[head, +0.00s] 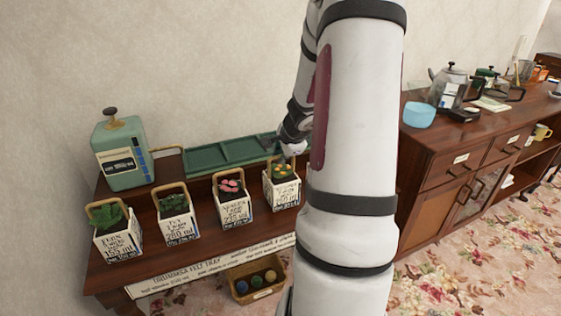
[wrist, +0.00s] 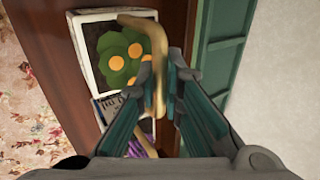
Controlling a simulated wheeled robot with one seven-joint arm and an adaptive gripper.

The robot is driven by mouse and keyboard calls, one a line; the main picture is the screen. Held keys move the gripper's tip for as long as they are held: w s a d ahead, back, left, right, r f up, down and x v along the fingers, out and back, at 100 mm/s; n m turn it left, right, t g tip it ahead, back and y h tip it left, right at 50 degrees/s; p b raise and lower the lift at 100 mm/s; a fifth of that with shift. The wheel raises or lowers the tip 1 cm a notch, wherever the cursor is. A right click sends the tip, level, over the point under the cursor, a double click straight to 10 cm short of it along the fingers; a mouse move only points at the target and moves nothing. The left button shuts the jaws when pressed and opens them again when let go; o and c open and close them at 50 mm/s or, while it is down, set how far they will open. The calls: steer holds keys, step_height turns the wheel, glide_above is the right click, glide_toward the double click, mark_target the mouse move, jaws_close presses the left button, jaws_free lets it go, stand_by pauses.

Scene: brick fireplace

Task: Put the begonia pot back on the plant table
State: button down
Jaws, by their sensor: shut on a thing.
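A white pot with orange flowers (head: 282,195) is at the right end of the row on the dark wooden plant table (head: 180,255). Its label is too small to read surely, but I take it for the begonia pot. In the wrist view, its green leaves and orange blooms (wrist: 122,57) show beside my fingers. My gripper (wrist: 160,85) is shut on its tan arched handle (wrist: 155,50). In the head view my gripper (head: 287,156) is partly hidden by my arm. The pot looks upright and at table height; its base contact is not clear.
Fern (head: 117,240), ivy (head: 177,223) and pink-flowered (head: 233,205) pots stand to its left. A green tray (head: 215,153) lies behind, and a green canister (head: 122,160) stands at the back left. A cabinet (head: 455,165) with kettles is right.

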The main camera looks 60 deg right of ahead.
steer(key=shift+f, duration=0.45)
steer(key=shift+f+b, duration=0.1)
steer(key=shift+b, duration=0.3)
steer(key=c, duration=1.7)
jaws_free()
